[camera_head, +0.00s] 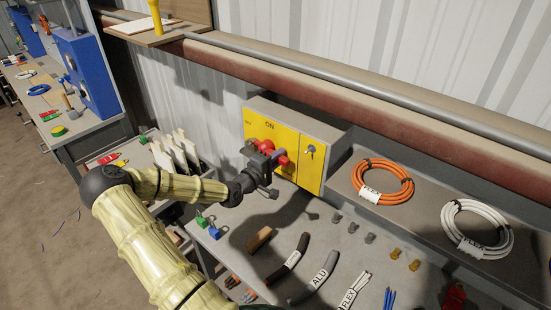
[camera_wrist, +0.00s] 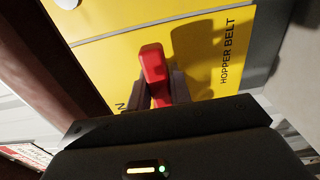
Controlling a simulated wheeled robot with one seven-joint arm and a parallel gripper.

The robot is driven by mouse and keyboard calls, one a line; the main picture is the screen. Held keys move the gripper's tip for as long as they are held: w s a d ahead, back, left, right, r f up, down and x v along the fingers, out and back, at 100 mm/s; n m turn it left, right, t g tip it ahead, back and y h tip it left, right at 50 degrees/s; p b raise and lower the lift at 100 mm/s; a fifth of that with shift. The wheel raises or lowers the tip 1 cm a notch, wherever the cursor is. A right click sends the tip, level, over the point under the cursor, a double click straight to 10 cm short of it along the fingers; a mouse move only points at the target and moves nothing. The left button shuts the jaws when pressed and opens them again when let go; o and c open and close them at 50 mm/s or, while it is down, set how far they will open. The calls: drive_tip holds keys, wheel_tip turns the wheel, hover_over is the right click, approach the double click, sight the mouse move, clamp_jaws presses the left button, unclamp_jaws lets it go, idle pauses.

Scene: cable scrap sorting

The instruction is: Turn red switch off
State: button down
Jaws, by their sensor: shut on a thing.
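The red switch (camera_head: 267,146) sits on the yellow front panel (camera_head: 288,132) of a grey wall box, below the word ON. My gripper (camera_head: 266,160) is at the panel and shut on the switch handle, hiding part of it. In the wrist view the red handle (camera_wrist: 153,65) stands up between the dark fingers (camera_wrist: 161,92), and the panel reads HOPPER BELT.
A smaller knob (camera_head: 310,151) is on the panel's right part. An orange cable coil (camera_head: 383,164) and a white coil (camera_head: 498,205) lie on the ledge to the right. Labelled cable pieces (camera_head: 322,270) lie on the bench below. A pipe (camera_head: 330,72) runs above the box.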

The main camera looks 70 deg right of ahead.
drive_tip(key=c, duration=1.3)
unclamp_jaws()
drive_tip(key=b+v, duration=0.4)
drive_tip(key=v, duration=1.3)
drive_tip(key=shift+w+a, duration=0.1)
drive_tip(key=shift+a, duration=0.15)
